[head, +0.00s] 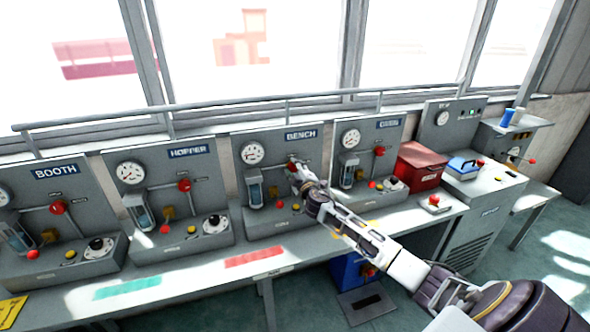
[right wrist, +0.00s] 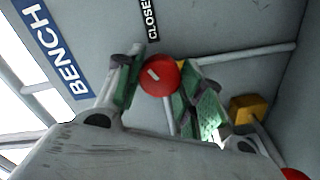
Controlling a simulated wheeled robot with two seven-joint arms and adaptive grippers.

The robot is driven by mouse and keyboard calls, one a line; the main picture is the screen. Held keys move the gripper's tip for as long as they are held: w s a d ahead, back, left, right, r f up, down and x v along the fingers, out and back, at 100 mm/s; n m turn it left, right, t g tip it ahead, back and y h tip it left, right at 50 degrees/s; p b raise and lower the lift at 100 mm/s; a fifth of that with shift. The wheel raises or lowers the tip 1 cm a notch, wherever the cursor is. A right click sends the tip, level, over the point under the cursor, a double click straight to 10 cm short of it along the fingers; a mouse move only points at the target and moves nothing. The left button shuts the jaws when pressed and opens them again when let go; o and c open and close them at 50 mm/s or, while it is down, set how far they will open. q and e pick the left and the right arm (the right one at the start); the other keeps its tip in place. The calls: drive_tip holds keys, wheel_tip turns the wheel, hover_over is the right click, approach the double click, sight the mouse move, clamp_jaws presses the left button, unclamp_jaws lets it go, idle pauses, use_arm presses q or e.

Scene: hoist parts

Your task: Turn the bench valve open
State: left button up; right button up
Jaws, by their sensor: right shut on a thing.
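The bench valve's round red handle (right wrist: 158,76) sits on the grey panel marked BENCH (head: 301,135). In the right wrist view a black CLOSED label (right wrist: 152,18) is just above the handle. My right gripper (head: 298,175) reaches to the BENCH panel from the lower right. Its green-padded fingers stand on both sides of the red handle, shut on it. In the head view the fingers hide part of the handle (head: 292,166). My left gripper is not in view.
Similar panels marked BOOTH (head: 55,170) and HOPPER (head: 188,151) stand to the left, and another stands to the right. A red box (head: 418,167) and a small red-button box (head: 434,203) are right of my arm. The bench front (head: 190,275) is mostly clear.

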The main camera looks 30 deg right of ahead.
drive_tip(key=n+p, duration=0.1)
drive_tip(key=n, duration=0.5)
drive_tip(key=n+p, duration=0.1)
drive_tip(key=n, duration=0.3)
drive_tip(key=shift+a+f+n+p, duration=0.1)
drive_tip(key=shift+n+p, duration=0.45)
drive_tip(key=shift+n, duration=0.75)
drive_tip(key=o, duration=1)
drive_tip(key=shift+s, duration=0.2)
drive_tip(key=shift+v, duration=5.75)
drive_tip(key=shift+s, duration=0.1)
